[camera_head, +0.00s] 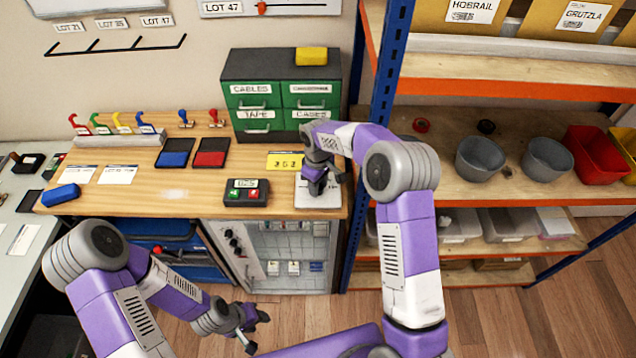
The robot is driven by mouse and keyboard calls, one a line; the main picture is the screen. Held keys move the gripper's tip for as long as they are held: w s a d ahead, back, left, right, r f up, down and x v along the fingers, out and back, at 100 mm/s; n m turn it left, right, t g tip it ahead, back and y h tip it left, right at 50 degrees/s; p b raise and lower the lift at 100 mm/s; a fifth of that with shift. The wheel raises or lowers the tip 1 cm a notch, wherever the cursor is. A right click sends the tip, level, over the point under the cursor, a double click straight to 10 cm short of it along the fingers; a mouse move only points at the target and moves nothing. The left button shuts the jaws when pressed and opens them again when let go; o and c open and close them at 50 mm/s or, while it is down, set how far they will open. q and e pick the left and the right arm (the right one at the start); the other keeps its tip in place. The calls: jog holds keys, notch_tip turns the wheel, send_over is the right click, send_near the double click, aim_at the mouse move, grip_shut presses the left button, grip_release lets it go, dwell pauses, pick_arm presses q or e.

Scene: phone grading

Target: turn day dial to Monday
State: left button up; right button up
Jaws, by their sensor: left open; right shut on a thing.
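A white square plate (318,204) lies at the right end of the wooden bench top. My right gripper (316,186) points down over this plate and is shut on what seems to be the day dial. The gripper covers the dial, so its pointer and day marks cannot be read. A yellow card (284,161) with dark characters stands just left and behind the plate. My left gripper (258,331) is open and empty, low in front of the bench, away from the dial.
A dark box (246,193) with green and red buttons stands left of the plate. A green drawer cabinet (282,100) stands behind. Blue (175,153) and red (211,153) pads lie farther left. A blue shelf post (385,80) rises close to my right arm.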

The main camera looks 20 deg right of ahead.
jog(key=n, duration=0.4)
jog(key=shift+n+p, duration=0.3)
jog(key=shift+p, duration=0.05)
jog(key=n, duration=0.3)
jog(key=shift+n+p, duration=0.3)
jog(key=n, duration=0.4)
jog(key=shift+p, duration=0.4)
jog(key=shift+n+p, duration=0.3)
jog(key=shift+n, duration=1.6)
jog(key=o, duration=1)
jog(key=shift+o, duration=0.2)
jog(key=shift+r, duration=0.1)
